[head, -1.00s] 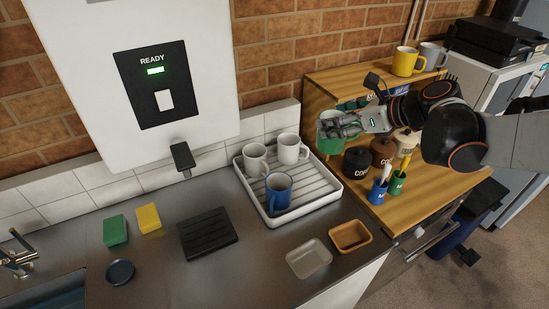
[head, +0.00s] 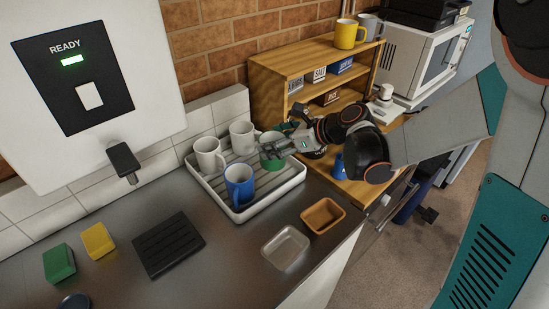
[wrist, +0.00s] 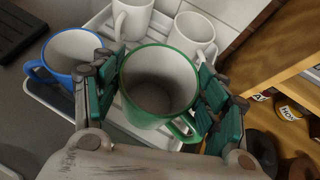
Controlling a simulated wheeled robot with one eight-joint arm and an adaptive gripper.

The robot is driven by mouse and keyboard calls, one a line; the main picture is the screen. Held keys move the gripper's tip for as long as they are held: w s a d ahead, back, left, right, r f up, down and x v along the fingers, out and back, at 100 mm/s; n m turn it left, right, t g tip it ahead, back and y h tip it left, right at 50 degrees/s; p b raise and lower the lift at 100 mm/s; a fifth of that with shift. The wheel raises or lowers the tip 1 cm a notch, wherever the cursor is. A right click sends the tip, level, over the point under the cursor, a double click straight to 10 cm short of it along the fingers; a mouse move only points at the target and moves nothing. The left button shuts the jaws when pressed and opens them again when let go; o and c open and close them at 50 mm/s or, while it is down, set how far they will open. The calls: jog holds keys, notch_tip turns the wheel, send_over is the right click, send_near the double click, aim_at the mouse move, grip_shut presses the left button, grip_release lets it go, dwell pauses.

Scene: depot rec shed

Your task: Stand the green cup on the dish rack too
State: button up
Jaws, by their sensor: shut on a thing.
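The green cup (head: 271,153) is upright with a grey inside, over the right part of the white dish rack (head: 239,214). My gripper (head: 283,146) is shut on it. In the wrist view the fingers of my gripper (wrist: 160,92) press both sides of the green cup (wrist: 158,122). Its handle points toward the lower right there. Two white mugs (head: 209,157) (head: 242,138) and a blue mug (head: 239,184) stand on the rack beside it. Whether the green cup's base touches the rack is hidden.
A wooden shelf (head: 290,62) with labelled boxes and a yellow mug (head: 347,34) stands behind my arm. A grey dish (head: 285,247) and a brown dish (head: 323,215) lie in front of the rack. A black ribbed mat (head: 168,244) lies to its left.

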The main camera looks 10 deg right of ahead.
jog(key=shift+f+b, duration=0.85)
jog(key=shift+f, duration=1.55)
jog(key=shift+f, duration=0.2)
jog(key=o, duration=1.3)
jog(key=shift+r, duration=0.1)
jog(key=shift+o, duration=0.2)
jog(key=shift+r, duration=0.2)
jog(key=p+v, duration=0.3)
jog(key=v, duration=0.9)
jog(key=shift+f, duration=0.15)
